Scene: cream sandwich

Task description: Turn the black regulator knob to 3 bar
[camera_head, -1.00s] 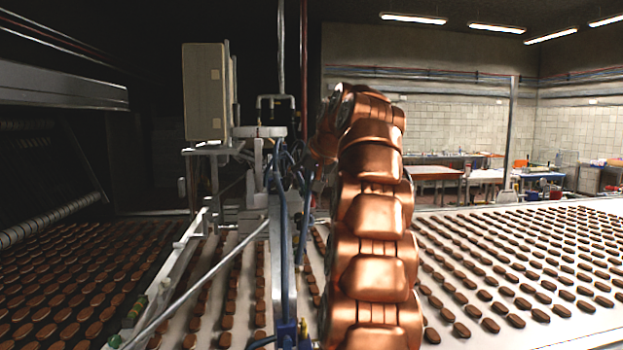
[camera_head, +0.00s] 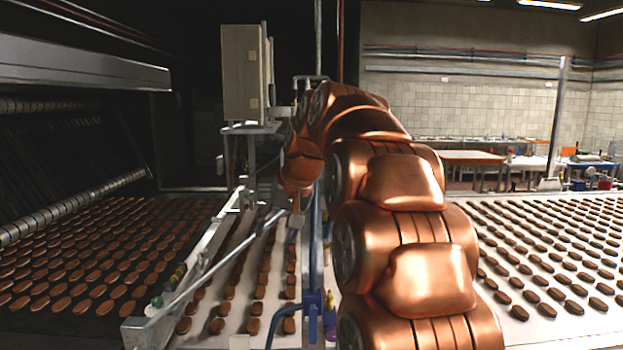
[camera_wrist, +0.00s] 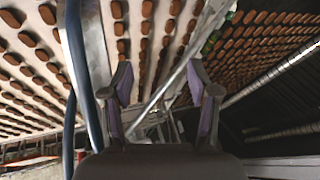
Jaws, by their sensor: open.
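My gripper (camera_wrist: 159,69) is open and empty in the wrist view, its two dark fingers spread apart. In the head view my copper arm bends forward and down, and its end is over the left part of the white biscuit belt. I cannot make out the black regulator knob or any pressure dial in either view. My arm covers part of the machine in the head view. A thin metal rod (camera_wrist: 178,75) runs diagonally behind the finger gap in the wrist view. It also shows in the head view (camera_head: 215,265).
Blue hoses (camera_wrist: 75,70) run close to the left finger in the wrist view. A blue fitting (camera_head: 330,322) stands beside my arm in the head view. A beige box (camera_head: 242,75) stands behind. Biscuit belts lie left (camera_head: 130,222) and right (camera_head: 510,312).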

